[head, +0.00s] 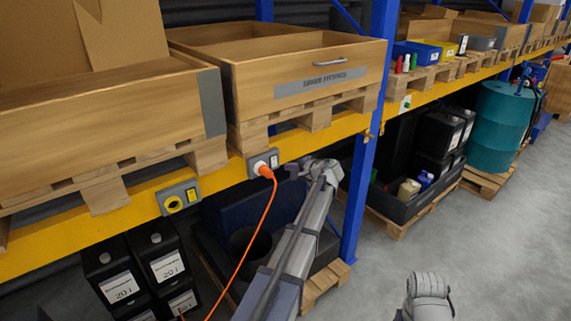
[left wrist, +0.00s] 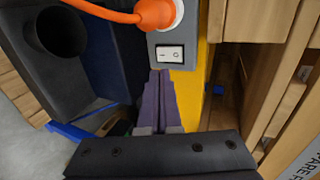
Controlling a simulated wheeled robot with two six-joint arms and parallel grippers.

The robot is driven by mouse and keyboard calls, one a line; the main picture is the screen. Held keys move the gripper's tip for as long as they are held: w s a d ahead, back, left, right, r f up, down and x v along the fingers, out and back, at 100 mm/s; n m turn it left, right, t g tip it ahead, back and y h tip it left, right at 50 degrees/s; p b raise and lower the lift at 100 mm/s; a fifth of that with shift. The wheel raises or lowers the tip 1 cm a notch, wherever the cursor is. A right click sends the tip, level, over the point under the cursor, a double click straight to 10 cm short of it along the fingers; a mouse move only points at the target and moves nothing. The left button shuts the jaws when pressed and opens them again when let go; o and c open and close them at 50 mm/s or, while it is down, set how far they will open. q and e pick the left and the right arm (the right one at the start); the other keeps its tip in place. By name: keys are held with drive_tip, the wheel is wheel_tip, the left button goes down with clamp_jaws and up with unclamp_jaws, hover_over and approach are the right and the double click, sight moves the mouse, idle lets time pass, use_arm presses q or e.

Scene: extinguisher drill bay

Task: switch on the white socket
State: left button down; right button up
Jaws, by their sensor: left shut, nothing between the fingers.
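The white socket (head: 257,164) is in a grey box on the yellow shelf beam, with an orange plug (head: 265,170) in it. The plug also shows at the top of the left wrist view (left wrist: 156,13). Beside the socket is its white rocker switch (left wrist: 170,53), marked with a dash and a circle; I cannot tell which side is pressed. It also shows in the head view (head: 274,160). My left gripper (left wrist: 160,73) is shut and empty, its tips close to the grey box's edge by the switch; contact is unclear. My right gripper does not show, only part of that arm.
An orange cable (head: 252,240) hangs from the plug. Left along the yellow beam (head: 222,180) is another grey box with a yellow socket (head: 175,204) and yellow switch (head: 192,195). A blue post (head: 360,190) stands right of my left gripper. Wooden crates are above.

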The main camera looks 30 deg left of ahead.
use_arm(q)
drive_tip(key=p+v, duration=0.2)
drive_tip(key=v, duration=0.5)
drive_tip(key=shift+s+r+p, duration=0.2)
drive_tip(key=shift+s+p, duration=0.05)
drive_tip(key=shift+p, duration=0.1)
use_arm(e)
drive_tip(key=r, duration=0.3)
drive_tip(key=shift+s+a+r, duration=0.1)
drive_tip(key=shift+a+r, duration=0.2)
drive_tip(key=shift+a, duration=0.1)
use_arm(q)
drive_tip(key=shift+d, duration=0.2)
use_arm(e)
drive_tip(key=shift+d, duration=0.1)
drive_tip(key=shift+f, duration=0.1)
use_arm(q)
drive_tip(key=shift+d+f+b, duration=0.15)
drive_tip(key=shift+f+b, duration=0.6)
drive_tip(key=shift+f, duration=0.05)
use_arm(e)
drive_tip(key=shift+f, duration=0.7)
